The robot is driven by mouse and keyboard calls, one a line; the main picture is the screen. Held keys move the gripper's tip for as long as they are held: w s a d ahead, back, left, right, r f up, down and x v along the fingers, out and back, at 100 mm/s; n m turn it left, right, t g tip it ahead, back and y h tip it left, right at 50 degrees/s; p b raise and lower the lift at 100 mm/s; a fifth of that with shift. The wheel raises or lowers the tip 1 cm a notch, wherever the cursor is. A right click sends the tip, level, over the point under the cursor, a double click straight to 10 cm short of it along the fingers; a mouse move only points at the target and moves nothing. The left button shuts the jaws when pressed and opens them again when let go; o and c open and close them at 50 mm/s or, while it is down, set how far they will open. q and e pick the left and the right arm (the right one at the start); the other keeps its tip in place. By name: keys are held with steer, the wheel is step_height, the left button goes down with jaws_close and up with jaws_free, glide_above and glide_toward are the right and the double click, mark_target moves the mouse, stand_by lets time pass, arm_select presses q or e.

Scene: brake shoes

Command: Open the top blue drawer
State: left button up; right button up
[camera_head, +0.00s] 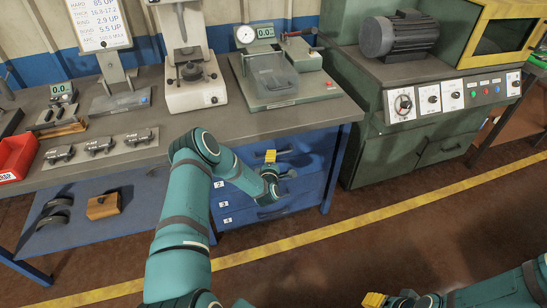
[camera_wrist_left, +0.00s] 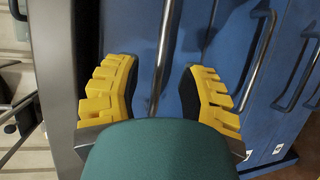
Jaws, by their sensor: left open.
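The blue drawer unit (camera_head: 305,188) sits under the bench, with several drawers stacked and bar handles on their fronts. The top blue drawer (camera_head: 312,143) looks shut, partly hidden by my left arm. My left gripper (camera_head: 270,156) is at the upper drawer fronts. In the left wrist view, my left gripper (camera_wrist_left: 157,92) is open, its yellow fingers on either side of a metal bar handle (camera_wrist_left: 163,50). Whether the fingers touch the handle is not clear. My right gripper (camera_head: 374,299) is at the bottom edge, only partly seen, away from the drawers.
The bench top (camera_head: 236,122) overhangs the drawers and carries gauges and fixtures. A blue lower shelf (camera_head: 140,205) holds brake shoes and a wooden block. A green machine (camera_head: 400,150) stands to the right. The floor (camera_head: 350,255) before the drawers is clear, with a yellow line.

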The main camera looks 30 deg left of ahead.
arm_select(q)
steer(key=shift+b+x, duration=0.4)
steer(key=shift+x, duration=1.7)
jaws_close()
